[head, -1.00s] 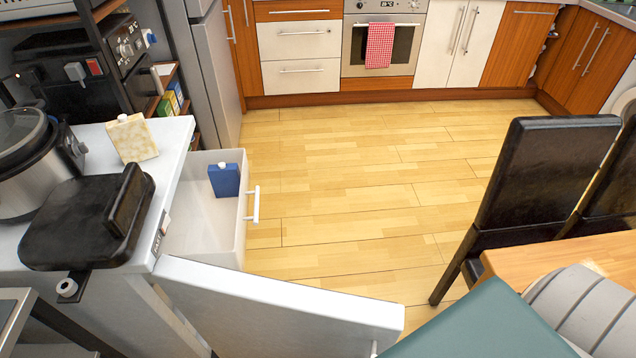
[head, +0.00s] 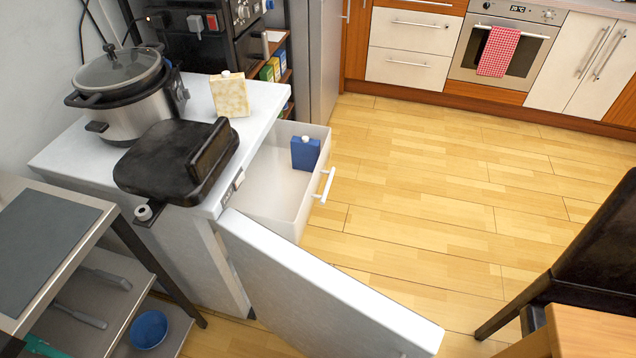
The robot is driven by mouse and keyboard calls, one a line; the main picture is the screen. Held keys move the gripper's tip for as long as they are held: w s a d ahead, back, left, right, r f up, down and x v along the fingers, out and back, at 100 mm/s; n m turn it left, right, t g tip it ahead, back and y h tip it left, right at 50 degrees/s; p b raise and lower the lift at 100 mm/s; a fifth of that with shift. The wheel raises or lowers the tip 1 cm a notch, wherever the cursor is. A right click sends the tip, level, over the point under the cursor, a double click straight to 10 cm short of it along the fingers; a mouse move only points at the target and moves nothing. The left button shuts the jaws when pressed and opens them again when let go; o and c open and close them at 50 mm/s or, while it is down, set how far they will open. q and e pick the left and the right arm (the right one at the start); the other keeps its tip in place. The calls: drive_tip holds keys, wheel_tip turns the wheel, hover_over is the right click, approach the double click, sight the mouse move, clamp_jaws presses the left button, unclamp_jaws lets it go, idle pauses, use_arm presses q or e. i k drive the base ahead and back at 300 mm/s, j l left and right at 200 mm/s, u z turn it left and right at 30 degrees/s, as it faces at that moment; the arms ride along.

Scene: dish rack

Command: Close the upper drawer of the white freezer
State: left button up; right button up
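The white freezer (head: 180,258) stands at the left, with its door (head: 320,285) swung open toward the front right. Its upper drawer (head: 262,198) is pulled out to the right, with a white handle (head: 328,185) on its front. A blue carton (head: 305,153) with a white cap stands inside the drawer. The lower part of the freezer is hidden behind the open door. Neither of my grippers shows in the head view.
On the freezer top are a slow cooker (head: 125,90), a black grill (head: 172,165) and a cream carton (head: 230,95). A metal shelf (head: 90,265) stands at the front left. A black chair (head: 590,245) is at the right. The wooden floor (head: 430,200) between is clear.

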sight(280, 197)
drive_tip(key=k+j+z, duration=0.15)
drive_tip(key=j, duration=0.25)
drive_tip(key=j+z, duration=0.1)
drive_tip(key=j, duration=0.3)
drive_tip(key=k+j+z, duration=0.15)
drive_tip(key=j, duration=0.25)
drive_tip(key=k+j+z, duration=0.1)
drive_tip(key=j, duration=0.25)
drive_tip(key=k, duration=0.05)
